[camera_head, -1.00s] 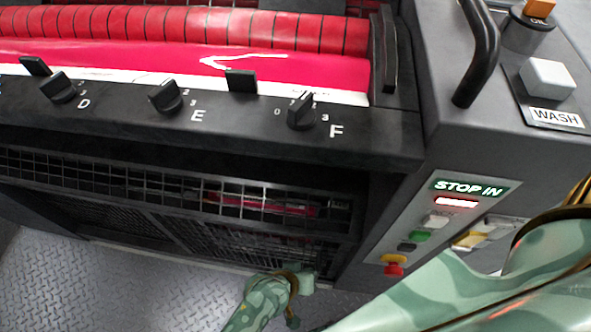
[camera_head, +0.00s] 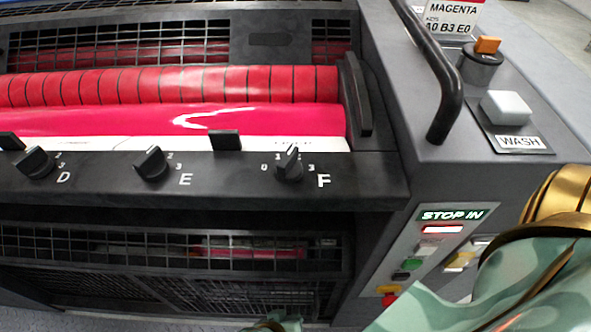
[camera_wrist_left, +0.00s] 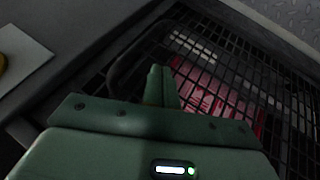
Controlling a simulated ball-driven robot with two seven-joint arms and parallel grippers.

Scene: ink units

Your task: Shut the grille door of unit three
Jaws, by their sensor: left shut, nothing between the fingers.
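The grille door (camera_head: 110,285), black wire mesh in a dark frame, spans the lower front of the unit under the knob ledge. A pink-red roller shows through its bars. I cannot tell from the head view how far it stands from the unit. My left gripper (camera_head: 276,325) is at the bottom edge of the head view, low before the right part of the grille, mostly cut off. In the left wrist view its fingers (camera_wrist_left: 162,86) are shut and empty. The grille (camera_wrist_left: 235,60) is just beyond them; contact is unclear. My right gripper is out of view.
A ledge with knobs (camera_head: 288,165) overhangs the grille. A black handle (camera_head: 440,85) and white WASH button (camera_head: 505,107) are above. My right arm fills the lower right.

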